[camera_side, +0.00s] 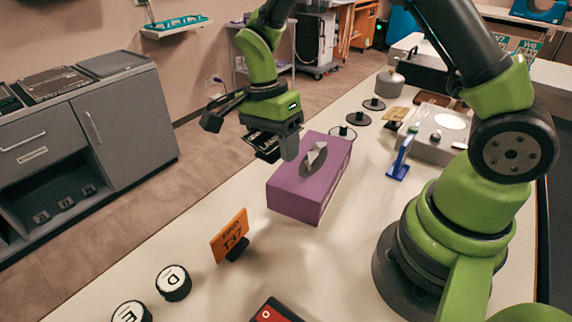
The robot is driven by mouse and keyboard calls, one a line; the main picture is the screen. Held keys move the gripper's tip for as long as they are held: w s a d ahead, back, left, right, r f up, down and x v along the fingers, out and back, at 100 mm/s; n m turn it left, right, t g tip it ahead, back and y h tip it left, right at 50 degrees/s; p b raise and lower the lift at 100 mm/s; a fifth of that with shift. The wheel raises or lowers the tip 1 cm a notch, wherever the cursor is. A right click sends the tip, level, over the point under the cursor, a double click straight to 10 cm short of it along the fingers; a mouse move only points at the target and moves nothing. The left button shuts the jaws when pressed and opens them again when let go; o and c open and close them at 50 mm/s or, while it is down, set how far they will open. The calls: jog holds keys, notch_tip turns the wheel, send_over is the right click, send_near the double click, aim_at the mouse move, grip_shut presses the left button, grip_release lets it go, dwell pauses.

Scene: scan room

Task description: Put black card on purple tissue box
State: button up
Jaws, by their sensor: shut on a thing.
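The purple tissue box (309,186) stands on the pale table in the middle of the view, a tissue showing in its dark top opening. My gripper (289,148) is at the box's upper left side, pointing down. It is shut on the black card (262,146), which has some light marks. The card is tilted and sticks out to the left of the finger, near the box's far left edge. I cannot tell whether the card touches the box. Part of the card is hidden behind my gripper.
An orange sign (230,236) stands at the front left of the box, with black round weights (173,282) nearer. A blue stand (399,160) is to the right. Black discs (358,118) and a grey device (437,130) lie behind. A red and black item (275,312) is at the front.

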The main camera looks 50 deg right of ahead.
aim_at(277, 179)
jog(key=shift+f, duration=2.8)
jog(key=shift+f, duration=0.15)
jog(key=o, duration=1)
